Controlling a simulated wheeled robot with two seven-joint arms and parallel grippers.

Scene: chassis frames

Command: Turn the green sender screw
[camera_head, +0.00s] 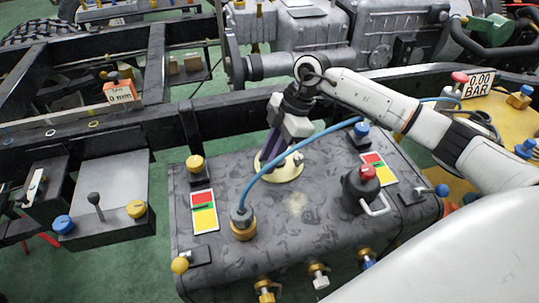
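A round cream sender plate (287,174) lies on top of the dark grey tank (320,228) in the middle of the view. My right arm comes in from the right, and its gripper (270,158) points down over the plate, with its fingertips at or just above the plate's left part. The fingers hide part of the plate, and I cannot make out a green screw there. I cannot tell whether the fingers are open or shut, or whether they touch anything. My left gripper is not in view.
A blue hose (293,158) arches from a brass fitting on the tank past the plate. A red-capped black filler (364,189) with a handle stands at the right. Yellow (195,162) and blue (361,129) knobs stand at the tank's back. A black frame rail (240,118) runs behind.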

